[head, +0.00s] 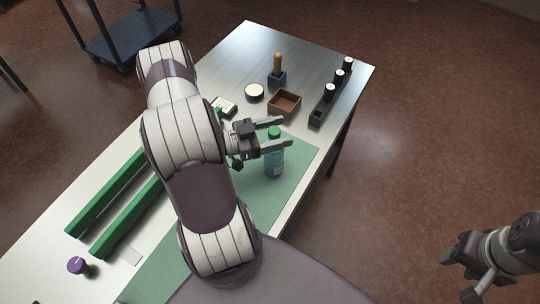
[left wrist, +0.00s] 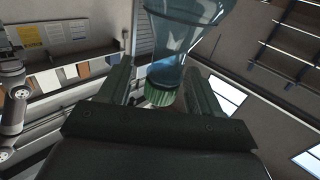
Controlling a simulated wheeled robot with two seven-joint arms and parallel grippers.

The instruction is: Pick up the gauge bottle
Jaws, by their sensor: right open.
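The gauge bottle (head: 273,161), clear blue with a green cap, stands upright on the green mat (head: 299,153). My left gripper (head: 286,131) reaches in from the left at cap height, with one finger on the far side and one on the near side of the cap. In the left wrist view the bottle (left wrist: 185,35) shows between the two fingers (left wrist: 160,78), with gaps on both sides of the green cap. The left gripper is open and not closed on it. My right gripper (head: 464,268) is open and empty, off the table at lower right.
Behind the bottle are a brown tray (head: 285,112), a round pale-topped tin (head: 254,92), a blue holder with a wooden handle (head: 277,78) and a black rack with white-topped vials (head: 321,106). Green rails (head: 110,190) and a purple knob (head: 77,265) lie left. The mat right of the bottle is clear.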

